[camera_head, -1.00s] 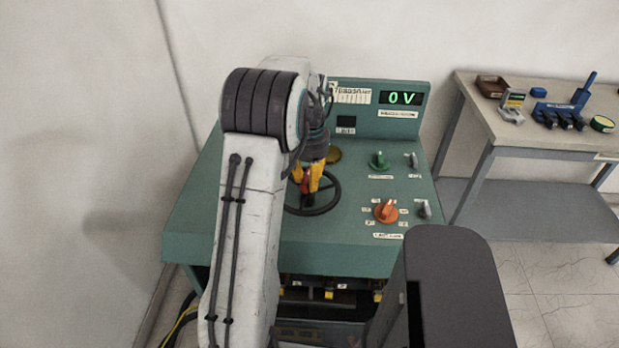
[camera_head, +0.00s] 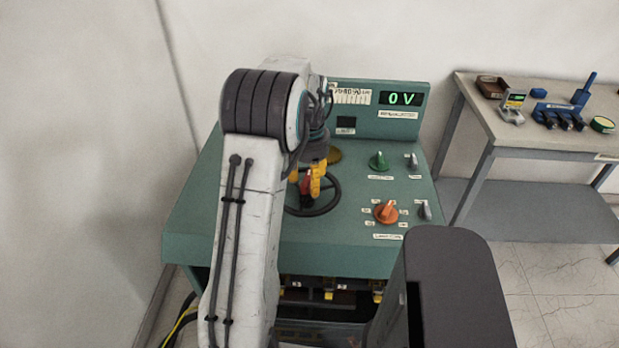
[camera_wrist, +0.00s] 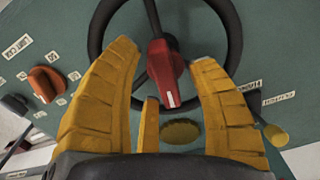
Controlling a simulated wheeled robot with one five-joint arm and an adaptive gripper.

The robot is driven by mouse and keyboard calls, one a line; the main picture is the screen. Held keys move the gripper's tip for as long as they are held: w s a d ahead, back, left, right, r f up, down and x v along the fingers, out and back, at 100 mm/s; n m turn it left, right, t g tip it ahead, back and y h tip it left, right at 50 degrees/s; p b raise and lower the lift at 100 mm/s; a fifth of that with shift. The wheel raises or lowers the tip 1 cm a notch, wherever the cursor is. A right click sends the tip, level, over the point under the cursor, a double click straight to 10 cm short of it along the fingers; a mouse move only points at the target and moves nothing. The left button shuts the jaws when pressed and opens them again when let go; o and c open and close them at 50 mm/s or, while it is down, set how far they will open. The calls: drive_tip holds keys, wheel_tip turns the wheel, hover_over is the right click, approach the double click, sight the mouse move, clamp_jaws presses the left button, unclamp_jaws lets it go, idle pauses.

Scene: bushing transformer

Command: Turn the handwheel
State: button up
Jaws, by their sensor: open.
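The black handwheel (camera_head: 334,199) lies on the green panel, partly hidden behind my arm in the head view. In the wrist view its dark rim (camera_wrist: 236,40) fills the upper middle, with a red pointer-like hub piece (camera_wrist: 164,75) at its centre. My gripper (camera_head: 307,192) has yellow fingers and is over the wheel. In the wrist view the gripper (camera_wrist: 163,50) is open, with one finger on each side of the red piece and a gap to it. The fingertips overlap the rim in the picture; I cannot tell whether they touch it.
The green console (camera_head: 230,215) has a display (camera_head: 403,98) reading 0 V. A green knob (camera_head: 378,161), an orange knob (camera_head: 385,211) and small grey switches sit right of the wheel. A side table (camera_head: 540,140) with tools stands at the right. A wall is behind.

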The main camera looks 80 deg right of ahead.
sight(309, 178)
drive_tip(key=shift+r, duration=0.1)
wheel_tip(309, 178, up, 12)
idle(0.5)
idle(1.1)
